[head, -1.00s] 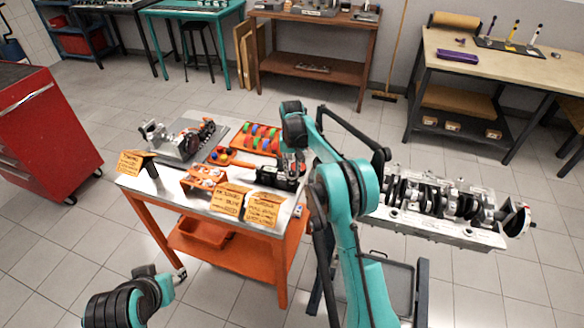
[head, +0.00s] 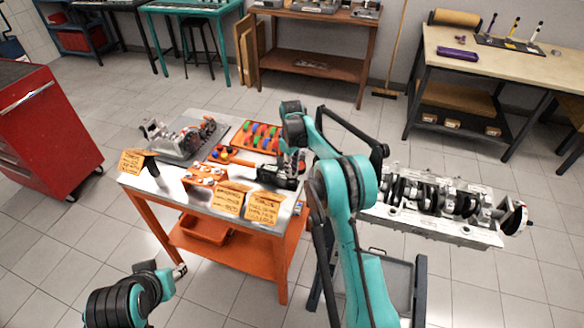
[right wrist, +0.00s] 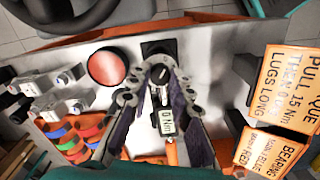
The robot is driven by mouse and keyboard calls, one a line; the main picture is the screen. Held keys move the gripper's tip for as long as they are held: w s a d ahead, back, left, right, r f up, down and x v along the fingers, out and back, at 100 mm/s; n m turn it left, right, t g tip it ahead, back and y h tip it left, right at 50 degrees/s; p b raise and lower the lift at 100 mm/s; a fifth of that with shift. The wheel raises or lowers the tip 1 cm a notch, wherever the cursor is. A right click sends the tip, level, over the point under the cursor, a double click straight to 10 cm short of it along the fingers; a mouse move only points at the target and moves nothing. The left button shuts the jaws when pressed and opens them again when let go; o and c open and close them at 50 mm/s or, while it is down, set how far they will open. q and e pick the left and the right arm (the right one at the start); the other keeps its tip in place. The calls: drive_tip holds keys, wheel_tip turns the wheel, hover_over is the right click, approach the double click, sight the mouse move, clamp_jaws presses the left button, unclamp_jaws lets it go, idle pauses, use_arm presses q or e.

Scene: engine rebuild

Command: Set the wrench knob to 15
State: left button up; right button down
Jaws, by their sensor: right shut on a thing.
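In the right wrist view, the wrench's small display (right wrist: 167,122) sits between my fingers and seems to read 0 Nm. A dark knob (right wrist: 160,72) is just beyond it, between the fingertips of my right gripper (right wrist: 160,78), which is shut on it. The knob's setting marks are too small to read. In the head view, my right gripper (head: 291,163) is over the black wrench holder (head: 277,178) at the right end of the orange cart. My left gripper (head: 180,271) is low at the left, away from the cart; its fingers are too small to judge.
The cart's metal top (head: 172,190) carries a rack of coloured parts (head: 258,136), an orange tray (head: 204,174) and orange instruction cards (head: 264,207). An engine block with a crankshaft (head: 440,205) stands at the right. A red cabinet (head: 40,125) stands at the left.

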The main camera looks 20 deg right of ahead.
drive_tip(key=shift+n, duration=0.4)
drive_tip(key=c, duration=1.3)
unclamp_jaws()
drive_tip(key=shift+c, duration=0.2)
wheel_tip(320, 180, up, 12)
